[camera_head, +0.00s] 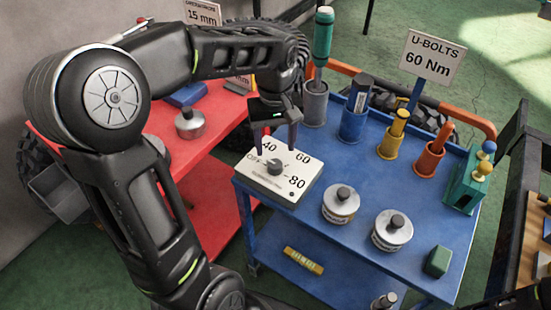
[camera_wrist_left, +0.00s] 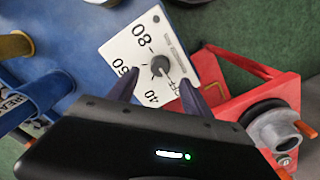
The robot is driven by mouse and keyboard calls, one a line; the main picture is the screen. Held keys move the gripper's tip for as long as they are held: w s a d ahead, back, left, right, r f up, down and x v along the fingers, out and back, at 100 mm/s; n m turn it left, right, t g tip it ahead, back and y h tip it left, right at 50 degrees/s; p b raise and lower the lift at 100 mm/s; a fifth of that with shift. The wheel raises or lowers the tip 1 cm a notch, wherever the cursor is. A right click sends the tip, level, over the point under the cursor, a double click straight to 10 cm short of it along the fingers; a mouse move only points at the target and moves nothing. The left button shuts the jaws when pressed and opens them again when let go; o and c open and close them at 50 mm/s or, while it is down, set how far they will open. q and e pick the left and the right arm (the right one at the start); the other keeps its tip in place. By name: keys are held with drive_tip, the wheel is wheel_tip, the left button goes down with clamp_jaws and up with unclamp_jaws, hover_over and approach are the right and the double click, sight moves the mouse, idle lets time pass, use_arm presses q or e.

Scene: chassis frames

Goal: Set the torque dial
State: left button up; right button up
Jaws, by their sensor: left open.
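The torque dial (camera_head: 299,162) is a white-faced box at the near left corner of the blue cart, marked 40, 60 and 80. Its dark round knob (camera_head: 275,167) is in the middle of the face. My left gripper (camera_head: 275,150) is open and points down over the dial, its two fingers apart at either side of the knob. In the left wrist view the knob (camera_wrist_left: 160,66) sits just beyond the open fingertips (camera_wrist_left: 158,82); contact cannot be told. Where the knob points is too small to read. A sign (camera_head: 432,57) reads "U-BOLTS 60 Nm". My right gripper does not show.
Two lidded tins (camera_head: 341,204) (camera_head: 393,230) and a green block (camera_head: 438,262) stand on the blue cart (camera_head: 300,222). Several coloured holders, including a blue one (camera_head: 354,124), line its back. A red cart (camera_head: 215,140) stands at the left with a metal pot (camera_head: 190,124).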

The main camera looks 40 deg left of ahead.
sight(275, 164)
use_arm(q)
wheel_tip(275, 164, down, 6)
drive_tip(key=shift+f, duration=0.25)
clamp_jaws()
idle(0.6)
